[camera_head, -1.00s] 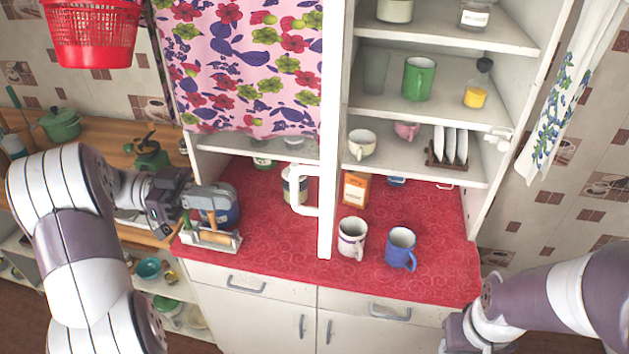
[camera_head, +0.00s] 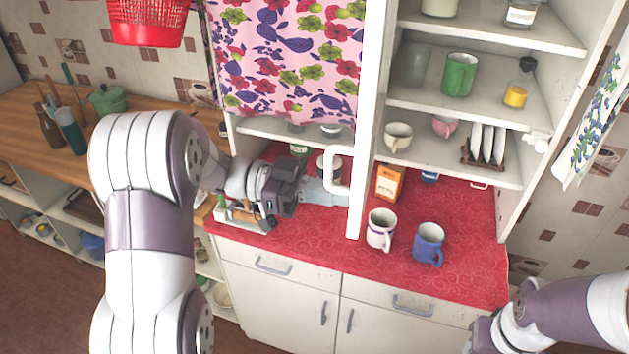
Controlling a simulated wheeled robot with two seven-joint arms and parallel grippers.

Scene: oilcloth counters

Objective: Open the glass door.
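The glass door shows as a white upright frame bar (camera_head: 371,100) with a white bow handle (camera_head: 337,170) on its left side, at the middle of the cupboard. The glass itself is hard to make out. My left gripper (camera_head: 325,192) reaches in from the left, its grey fingers pointing right, close to the lower part of the handle. I cannot tell whether they touch it or how far apart they are. My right gripper (camera_head: 486,335) is at the lower right, partly cut off by the bottom edge; its fingers are not clear.
On the red counter (camera_head: 300,245) stand a white mug (camera_head: 381,229), a blue mug (camera_head: 428,243) and an orange box (camera_head: 389,183), right of the door bar. An iron-like tool (camera_head: 243,216) lies below my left gripper. A floral curtain (camera_head: 285,55) hangs behind at left.

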